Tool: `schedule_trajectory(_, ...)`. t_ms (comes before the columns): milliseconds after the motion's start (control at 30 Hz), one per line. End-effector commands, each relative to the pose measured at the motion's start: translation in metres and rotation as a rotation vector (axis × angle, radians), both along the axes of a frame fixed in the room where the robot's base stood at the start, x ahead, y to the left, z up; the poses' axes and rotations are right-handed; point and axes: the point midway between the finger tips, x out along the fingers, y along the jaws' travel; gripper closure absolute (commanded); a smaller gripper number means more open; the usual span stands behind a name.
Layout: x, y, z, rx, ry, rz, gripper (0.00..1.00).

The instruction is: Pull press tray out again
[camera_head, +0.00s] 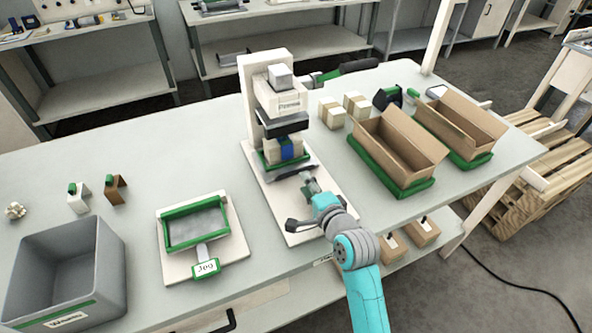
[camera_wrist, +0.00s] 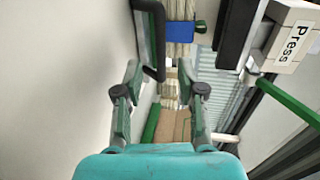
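The press (camera_head: 275,105) is a white upright machine on a white base plate, with a dark press head. Its green-rimmed press tray (camera_head: 263,160) sits under the head, bearing a tan block with a blue band (camera_head: 287,148). A dark handle-like bar (camera_head: 292,172) is at the tray's front; a dark frame (camera_wrist: 152,42) shows in the wrist view, its lower end close to my fingertips. My gripper (camera_head: 305,188) is just in front of the tray. The wrist view shows its fingers (camera_wrist: 158,76) apart, with nothing clasped. Whether they touch the bar I cannot tell.
Left of the press lies a green-framed jig (camera_head: 197,226), then a grey bin (camera_head: 66,268). Right are two open cartons, the nearer (camera_head: 398,145) in a green tray. Small boxes (camera_head: 332,113) stand behind. The press's green-and-black lever (camera_head: 345,70) sticks out right.

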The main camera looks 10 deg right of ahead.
Motion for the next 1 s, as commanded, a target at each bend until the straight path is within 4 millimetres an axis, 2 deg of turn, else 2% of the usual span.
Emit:
schedule_trajectory(200, 0.037, 0.012, -0.007, 0.000, 0.000, 0.001, 0.61)
schedule_trajectory(400, 0.057, 0.019, -0.012, -0.001, 0.000, 0.000, 0.61)
schedule_trajectory(800, 0.064, 0.021, -0.014, 0.000, 0.000, 0.000, 0.61)
schedule_trajectory(833, 0.064, 0.021, -0.014, 0.000, 0.000, 0.000, 0.63)
schedule_trajectory(967, 0.064, 0.021, -0.014, 0.000, 0.000, 0.000, 0.96)
schedule_trajectory(1000, 0.064, 0.021, -0.014, 0.000, 0.000, 0.000, 1.00)
